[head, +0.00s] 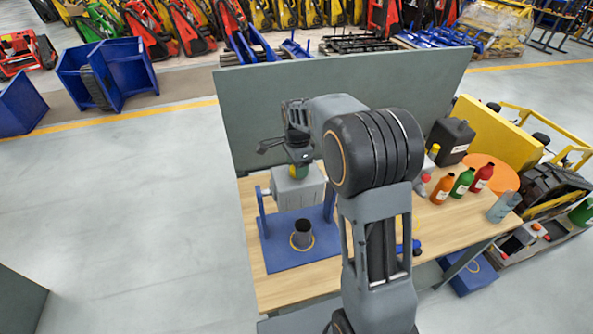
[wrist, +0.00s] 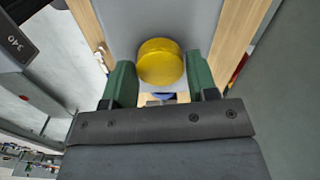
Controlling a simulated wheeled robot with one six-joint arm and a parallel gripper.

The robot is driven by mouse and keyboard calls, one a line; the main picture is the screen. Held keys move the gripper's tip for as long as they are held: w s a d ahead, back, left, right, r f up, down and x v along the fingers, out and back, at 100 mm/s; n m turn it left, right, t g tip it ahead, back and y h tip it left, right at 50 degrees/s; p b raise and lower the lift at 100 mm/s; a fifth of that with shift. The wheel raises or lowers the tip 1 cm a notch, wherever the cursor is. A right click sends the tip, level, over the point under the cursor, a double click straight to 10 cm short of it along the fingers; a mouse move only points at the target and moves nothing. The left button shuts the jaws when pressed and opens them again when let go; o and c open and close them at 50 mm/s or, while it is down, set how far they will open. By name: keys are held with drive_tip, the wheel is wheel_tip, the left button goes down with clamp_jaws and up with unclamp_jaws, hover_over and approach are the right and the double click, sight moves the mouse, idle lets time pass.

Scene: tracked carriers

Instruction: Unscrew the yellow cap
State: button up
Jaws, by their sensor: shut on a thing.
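The yellow cap (wrist: 160,62) sits between the two green fingers of my gripper (wrist: 160,70) in the wrist view, and the gripper is shut on it. In the head view my gripper (head: 299,171) points down over the top of a grey container (head: 297,190), and the cap is mostly hidden by the fingers. The container hangs between the uprights of a blue stand (head: 285,259). Its grey face also shows behind the cap in the wrist view (wrist: 190,15). I cannot tell whether the cap is still seated on its neck.
A dark cup (head: 302,233) stands on the stand's base inside a yellow ring. Orange (head: 442,189), green (head: 463,182) and red (head: 482,178) bottles and a black canister (head: 449,140) stand on the right of the wooden table. A grey panel (head: 410,88) rises behind.

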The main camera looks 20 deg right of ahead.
drive_tip(key=shift+n, duration=1.1)
drive_tip(key=shift+n, duration=1.2)
drive_tip(key=n, duration=0.7)
drive_tip(key=shift+n, duration=0.4)
drive_tip(key=shift+n, duration=0.6)
drive_tip(key=shift+r+n, duration=0.15)
drive_tip(key=shift+n, duration=0.85)
drive_tip(key=shift+c, duration=0.4)
